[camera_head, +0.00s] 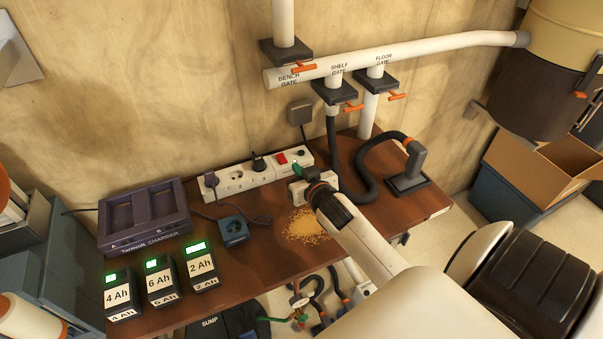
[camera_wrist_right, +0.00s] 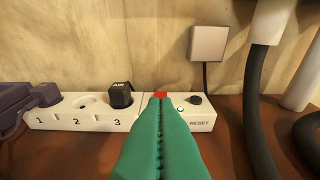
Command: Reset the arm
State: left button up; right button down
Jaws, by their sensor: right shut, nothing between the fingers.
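A white power strip (camera_head: 238,178) lies along the back of the brown bench against the wall. It also shows in the wrist view (camera_wrist_right: 60,119), with sockets numbered 1, 2 and 3 and the word RESET at its right end. A red switch (camera_wrist_right: 160,94) shows just past my fingertips; in the head view the red switch (camera_head: 281,158) is lit. A small black round button (camera_wrist_right: 195,99) sits above the word RESET. My right gripper (camera_head: 303,171) is shut and empty, with green fingers (camera_wrist_right: 160,108) pointing at the strip; contact cannot be told. My left gripper is not in view.
A purple charger (camera_head: 145,220) and several labelled batteries (camera_head: 160,281) stand at the bench's left. Yellow sawdust (camera_head: 305,226) lies near my right arm. A black hose (camera_head: 362,175) and nozzle (camera_head: 409,170) are to the right. A black plug (camera_wrist_right: 120,94) sits in socket 3.

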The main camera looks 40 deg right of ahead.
jog(key=shift+v, duration=0.85)
jog(key=shift+f, duration=0.1)
jog(key=shift+a, duration=0.1)
